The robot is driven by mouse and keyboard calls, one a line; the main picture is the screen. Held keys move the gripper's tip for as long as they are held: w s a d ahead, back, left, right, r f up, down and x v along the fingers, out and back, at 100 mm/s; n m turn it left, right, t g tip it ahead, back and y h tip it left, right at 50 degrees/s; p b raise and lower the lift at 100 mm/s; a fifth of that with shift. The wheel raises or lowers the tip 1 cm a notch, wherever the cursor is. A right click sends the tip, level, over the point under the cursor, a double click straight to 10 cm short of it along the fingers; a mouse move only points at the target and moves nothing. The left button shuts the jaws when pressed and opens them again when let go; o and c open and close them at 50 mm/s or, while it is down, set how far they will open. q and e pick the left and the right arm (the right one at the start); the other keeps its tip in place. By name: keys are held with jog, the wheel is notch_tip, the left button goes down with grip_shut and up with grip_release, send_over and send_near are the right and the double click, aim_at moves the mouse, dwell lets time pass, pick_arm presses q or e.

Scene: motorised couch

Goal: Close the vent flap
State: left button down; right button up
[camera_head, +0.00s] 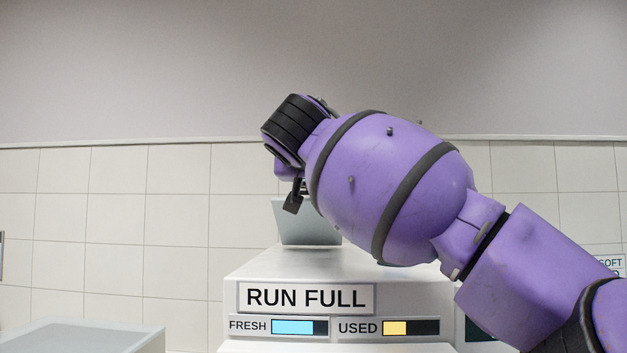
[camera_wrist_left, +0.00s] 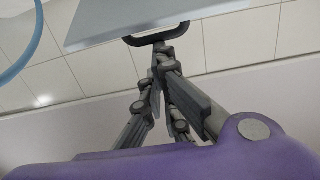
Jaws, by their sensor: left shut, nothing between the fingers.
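The vent flap (camera_head: 303,228) is a pale grey panel standing raised at the back of the white machine's top in the head view. My purple arm covers its right part. In the left wrist view the flap (camera_wrist_left: 120,18) fills the top, with a dark loop handle (camera_wrist_left: 182,31) on its edge. My left gripper (camera_wrist_left: 158,58) is shut and empty, its fingertips at the handle; I cannot tell whether they touch. In the head view a small dark gripper part shows in front of the flap, below the arm's black-ringed end. My right gripper is not seen.
The white machine (camera_head: 250,268) carries a RUN FULL sign (camera_head: 306,298) and FRESH and USED gauges. A pale low block (camera_head: 80,338) stands at left. A light-blue curved band (camera_wrist_left: 30,40) crosses the wrist view's corner. The tiled wall is behind.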

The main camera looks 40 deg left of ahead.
aim_at(310, 216)
pick_arm(q)
jog(key=s+d+f+b, duration=0.3)
jog(key=f+b, duration=0.1)
jog(key=f, duration=0.2)
jog(key=shift+s+b, duration=0.3)
